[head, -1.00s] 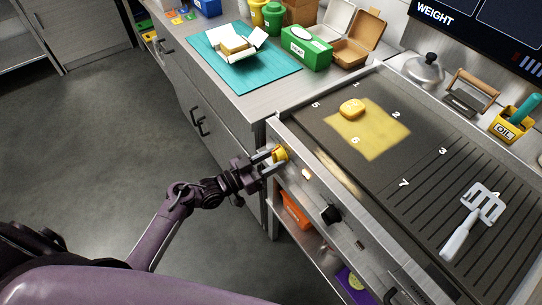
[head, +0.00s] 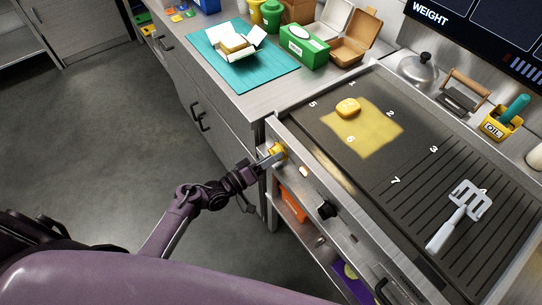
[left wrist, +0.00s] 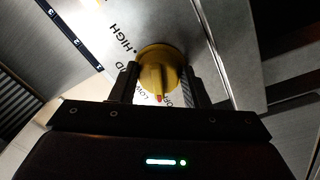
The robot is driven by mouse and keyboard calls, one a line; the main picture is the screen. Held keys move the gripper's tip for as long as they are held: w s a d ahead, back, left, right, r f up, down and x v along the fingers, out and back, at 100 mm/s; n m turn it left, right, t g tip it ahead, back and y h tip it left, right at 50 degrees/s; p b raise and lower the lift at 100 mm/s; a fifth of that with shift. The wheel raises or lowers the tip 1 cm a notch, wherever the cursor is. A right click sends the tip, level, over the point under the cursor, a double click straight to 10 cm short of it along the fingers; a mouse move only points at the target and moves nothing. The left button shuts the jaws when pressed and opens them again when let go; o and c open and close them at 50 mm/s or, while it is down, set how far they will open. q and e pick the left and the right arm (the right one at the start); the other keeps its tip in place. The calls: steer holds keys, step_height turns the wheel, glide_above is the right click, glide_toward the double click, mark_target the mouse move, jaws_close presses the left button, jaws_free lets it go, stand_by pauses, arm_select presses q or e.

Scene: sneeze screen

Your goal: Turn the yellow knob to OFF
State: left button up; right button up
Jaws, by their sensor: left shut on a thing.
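The yellow knob (head: 277,151) is on the griddle's front panel, at its left end. My left gripper (head: 270,156) is shut on the yellow knob, with one finger on each side of it. In the left wrist view the knob (left wrist: 160,68) sits between the fingertips. Its raised grip bar ends in a red mark (left wrist: 159,98), which lies between the printed LOW and OFF. HIGH is printed at the upper left of the knob; another label is partly hidden by a finger. My right gripper is not in view.
The griddle (head: 330,115) holds a yellow lump (head: 348,108) on a yellow patch, and a spatula (head: 460,215). A black knob (head: 326,209) is farther along the panel. An orange bin (head: 293,205) is below. The floor at left is clear.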

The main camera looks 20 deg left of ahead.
arm_select(q)
steer(key=shift+n, duration=0.3)
steer(key=o, duration=1)
steer(key=b+v, duration=0.1)
steer(key=v, duration=0.6)
steer(key=shift+s+a, duration=0.2)
steer(key=shift+s, duration=0.1)
